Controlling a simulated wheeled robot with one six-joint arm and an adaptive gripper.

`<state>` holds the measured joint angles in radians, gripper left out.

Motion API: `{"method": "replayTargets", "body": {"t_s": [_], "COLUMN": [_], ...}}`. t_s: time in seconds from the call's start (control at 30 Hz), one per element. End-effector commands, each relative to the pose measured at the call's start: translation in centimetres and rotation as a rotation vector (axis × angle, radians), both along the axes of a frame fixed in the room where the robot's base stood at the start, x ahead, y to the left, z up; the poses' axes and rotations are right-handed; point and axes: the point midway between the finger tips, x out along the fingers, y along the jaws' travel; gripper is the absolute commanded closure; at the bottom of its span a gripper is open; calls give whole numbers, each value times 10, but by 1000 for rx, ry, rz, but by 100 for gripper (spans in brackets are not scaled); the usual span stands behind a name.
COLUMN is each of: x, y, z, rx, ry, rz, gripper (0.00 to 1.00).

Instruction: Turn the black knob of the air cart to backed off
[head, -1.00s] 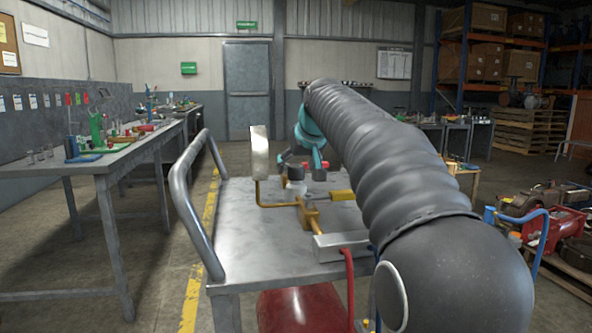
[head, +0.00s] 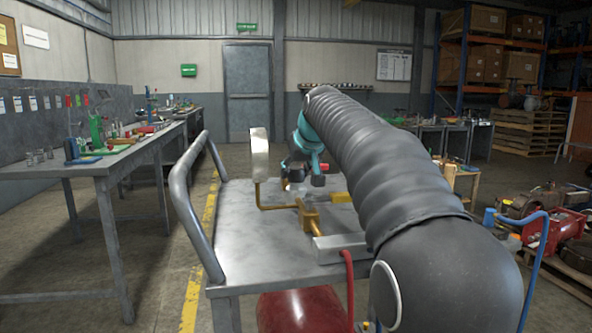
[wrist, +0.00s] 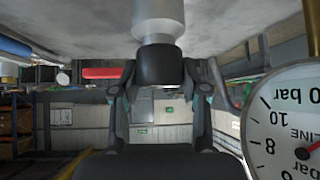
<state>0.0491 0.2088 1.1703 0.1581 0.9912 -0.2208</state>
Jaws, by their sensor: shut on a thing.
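The air cart (head: 235,255) stands in front of me, with a grey metal top and a red tank below. In the wrist view, which is upside down, the black knob (wrist: 160,65) sits at the end of a pale grey cylindrical body (wrist: 158,15). My gripper (wrist: 160,85) has its two fingers on either side of the knob and is shut on it. In the head view my gripper (head: 302,176) is over the cart top, partly behind my arm; the knob is hard to make out there. A round white gauge (wrist: 288,125) marked LINE and bar is beside the knob.
Brass pipes (head: 310,213) and a gauge seen edge-on (head: 260,155) rise from the cart top. A bent handle rail (head: 180,195) runs along its left side. A workbench (head: 100,170) stands left; a red machine (head: 555,228) lies right. Floor between bench and cart is clear.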

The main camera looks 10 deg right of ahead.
Motion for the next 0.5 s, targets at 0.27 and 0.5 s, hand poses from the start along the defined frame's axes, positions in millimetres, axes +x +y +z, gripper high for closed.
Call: {"method": "replayTargets", "body": {"t_s": [0.27, 0.5], "x": [1, 1], "y": [-1, -1], "z": [1, 1], "rx": [2, 3], "ry": [3, 3], "rz": [126, 315], "gripper": [90, 90]}}
